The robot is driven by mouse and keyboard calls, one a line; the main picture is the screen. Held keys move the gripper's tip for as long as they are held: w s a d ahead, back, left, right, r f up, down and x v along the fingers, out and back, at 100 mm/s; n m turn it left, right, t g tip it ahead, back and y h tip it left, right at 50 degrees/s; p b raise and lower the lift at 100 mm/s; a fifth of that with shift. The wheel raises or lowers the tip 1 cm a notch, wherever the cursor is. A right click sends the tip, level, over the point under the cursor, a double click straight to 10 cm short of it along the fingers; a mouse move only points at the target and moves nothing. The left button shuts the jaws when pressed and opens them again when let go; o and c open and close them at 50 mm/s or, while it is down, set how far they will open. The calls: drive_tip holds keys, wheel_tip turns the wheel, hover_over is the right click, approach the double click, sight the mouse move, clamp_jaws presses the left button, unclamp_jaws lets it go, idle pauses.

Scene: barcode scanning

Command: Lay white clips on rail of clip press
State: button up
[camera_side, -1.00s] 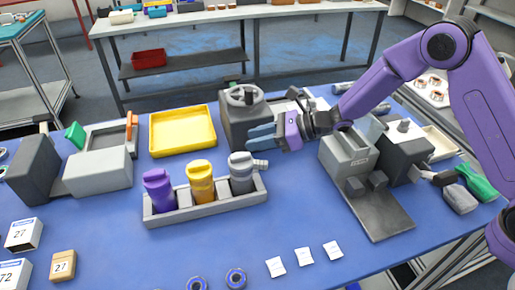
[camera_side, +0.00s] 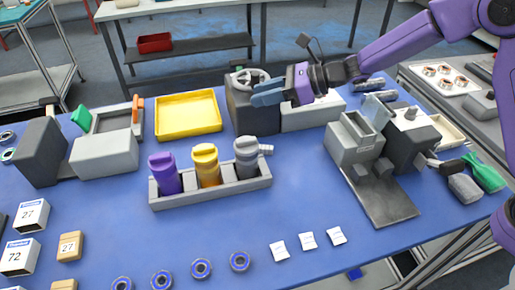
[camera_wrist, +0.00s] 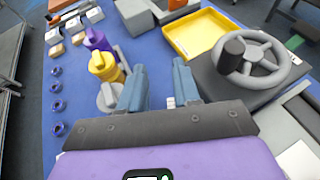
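My gripper (camera_side: 268,94) is raised in front of the handwheel machine (camera_side: 240,106). In the wrist view its two blue fingers (camera_wrist: 158,88) stand apart. A small pale piece (camera_wrist: 170,102) shows between them near the right finger; I cannot tell what it is, and no grip on it shows. Three flat white pieces (camera_side: 308,240) lie in a row near the table's front edge; I cannot tell whether they are the clips. Which machine is the clip press is unclear: the handwheel machine or the grey machine (camera_side: 352,150) with a sloping plate. No rail can be made out.
A grey holder (camera_side: 212,196) carries purple, yellow and grey bottles. A yellow tray (camera_side: 187,134) lies behind it. Several blue rings (camera_side: 201,268) lie at the front. Boxes (camera_side: 30,215) stand at left. The blue table (camera_side: 310,200) is clear between the bottle holder and the grey machine.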

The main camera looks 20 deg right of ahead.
wheel_tip(320, 180, up, 7)
hover_over(267, 150)
drive_tip(key=w, duration=0.1)
drive_tip(key=s+a+n+g+h, duration=0.25)
drive_tip(key=s+n+g, duration=0.2)
drive_tip(key=n, duration=1.45)
drive_tip(key=w+d+n+h, duration=0.3)
drive_tip(key=d+n+h, duration=0.35)
drive_tip(key=n, duration=1.05)
drive_tip(key=shift+t, duration=0.35)
drive_tip(key=x, duration=1.5)
drive_tip(key=d+x, duration=0.1)
drive_tip(key=x, duration=0.7)
drive_tip(key=shift+s+f, duration=0.15)
drive_tip(key=shift+f, duration=0.05)
clamp_jaws()
